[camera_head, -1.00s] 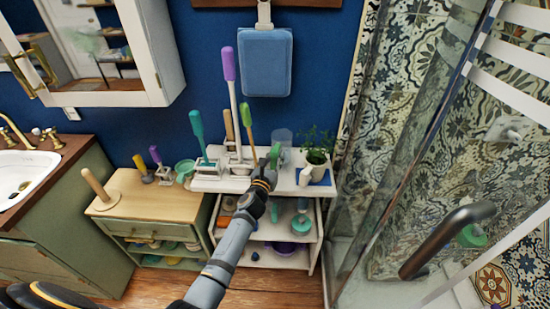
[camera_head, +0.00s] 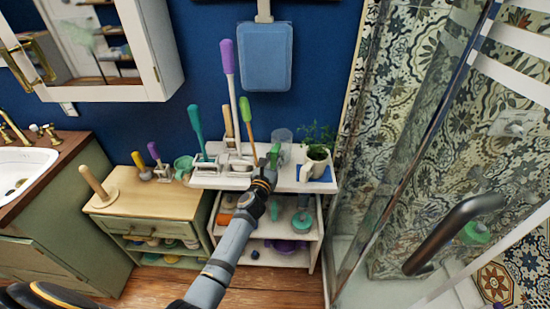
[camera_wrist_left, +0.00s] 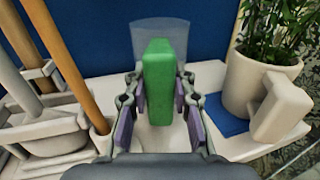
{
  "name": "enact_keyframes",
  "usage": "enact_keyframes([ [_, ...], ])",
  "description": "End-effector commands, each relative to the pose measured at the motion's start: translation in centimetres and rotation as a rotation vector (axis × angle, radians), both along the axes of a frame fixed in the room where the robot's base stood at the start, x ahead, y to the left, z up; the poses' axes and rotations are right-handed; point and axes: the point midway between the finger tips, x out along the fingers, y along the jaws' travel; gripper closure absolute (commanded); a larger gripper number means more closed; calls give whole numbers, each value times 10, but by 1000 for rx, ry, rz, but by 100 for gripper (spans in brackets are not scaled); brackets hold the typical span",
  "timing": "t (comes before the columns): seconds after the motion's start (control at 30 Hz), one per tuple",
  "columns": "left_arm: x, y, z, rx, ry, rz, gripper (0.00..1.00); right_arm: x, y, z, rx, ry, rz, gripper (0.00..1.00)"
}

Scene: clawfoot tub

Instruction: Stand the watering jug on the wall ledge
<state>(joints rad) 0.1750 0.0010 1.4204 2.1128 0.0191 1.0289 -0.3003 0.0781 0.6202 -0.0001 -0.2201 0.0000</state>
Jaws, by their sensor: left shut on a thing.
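The watering jug appears to be the clear vessel (camera_head: 281,136) with a green handle (camera_head: 275,154). In the left wrist view the upright green handle (camera_wrist_left: 158,85) stands between my fingers, with the clear body (camera_wrist_left: 160,35) behind it. My left gripper (camera_head: 268,172) is shut on this handle from the front. The jug looks upright over the white ledge-like top (camera_head: 235,182) against the blue wall; I cannot tell whether its base touches it. The gripper hides its lower part.
A white plant pot (camera_head: 316,158) on a blue mat stands close right of the jug. White holders with upright brushes (camera_head: 238,165) stand close left. A wooden cabinet (camera_head: 150,205) is further left. A glass shower door with a dark handle (camera_head: 455,235) is at right.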

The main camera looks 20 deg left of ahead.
Motion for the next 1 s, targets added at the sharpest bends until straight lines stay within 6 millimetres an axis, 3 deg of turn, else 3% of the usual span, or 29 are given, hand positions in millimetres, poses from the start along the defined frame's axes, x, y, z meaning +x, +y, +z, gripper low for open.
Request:
enact_keyframes([
  [1.0, 0, 0, -7, -1, -1, 0, 100, 0, -3, -7, -3, 0, 1, 60],
])
